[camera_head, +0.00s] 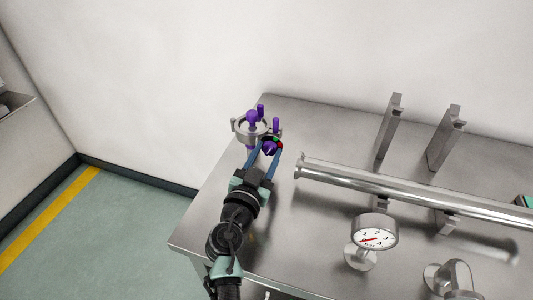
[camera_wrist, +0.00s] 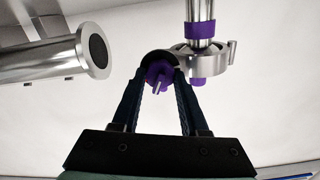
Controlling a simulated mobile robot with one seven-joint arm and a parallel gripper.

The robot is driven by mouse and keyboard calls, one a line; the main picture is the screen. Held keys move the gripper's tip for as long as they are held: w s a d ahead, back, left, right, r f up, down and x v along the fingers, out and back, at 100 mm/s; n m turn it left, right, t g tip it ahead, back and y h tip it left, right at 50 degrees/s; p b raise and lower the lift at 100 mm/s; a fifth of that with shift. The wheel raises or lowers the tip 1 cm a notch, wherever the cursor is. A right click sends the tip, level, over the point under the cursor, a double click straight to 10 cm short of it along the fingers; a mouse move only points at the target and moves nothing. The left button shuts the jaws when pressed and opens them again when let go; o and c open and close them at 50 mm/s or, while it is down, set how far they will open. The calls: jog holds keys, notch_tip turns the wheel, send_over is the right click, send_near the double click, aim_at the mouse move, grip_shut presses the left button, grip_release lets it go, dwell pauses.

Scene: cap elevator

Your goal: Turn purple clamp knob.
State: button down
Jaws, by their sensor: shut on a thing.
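A purple clamp knob (camera_wrist: 158,77) sits between the fingertips of my gripper (camera_wrist: 160,78) in the wrist view. My gripper is shut on it, one dark finger on each side. In the head view the knob (camera_head: 270,147) shows at the tips of my gripper (camera_head: 267,150), with a dark and a red and green spot beside it. The knob belongs to a metal ring clamp (camera_head: 240,126) with other purple parts. The clamp also shows in the wrist view (camera_wrist: 218,66), beside a purple collar (camera_wrist: 200,29) on a metal post. The knob's turn angle cannot be told.
A long metal pipe (camera_head: 420,188) lies just right of my gripper, and its dark end (camera_wrist: 97,50) is close in the wrist view. A pressure gauge (camera_head: 375,235) and two upright metal brackets (camera_head: 390,128) stand further right. The steel table (camera_head: 310,120) ends at the left.

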jog(key=shift+f+n, duration=0.1)
jog(key=shift+n, duration=0.2)
jog(key=shift+n+b, duration=0.8)
jog(key=shift+n, duration=0.2)
jog(key=n+b, duration=0.1)
jog(key=n, duration=0.1)
jog(key=shift+n, duration=0.3)
jog(key=n, duration=0.6)
jog(key=shift+b, duration=0.4)
jog(key=n+p, duration=0.1)
jog(key=n, duration=0.5)
jog(key=shift+a+n, duration=0.1)
jog(key=shift+n, duration=0.3)
jog(key=n+p, duration=0.1)
jog(key=n, duration=0.4)
jog(key=shift+n+p, duration=0.4)
jog(key=shift+f, duration=0.1)
jog(key=shift+c, duration=2.1)
grip_release()
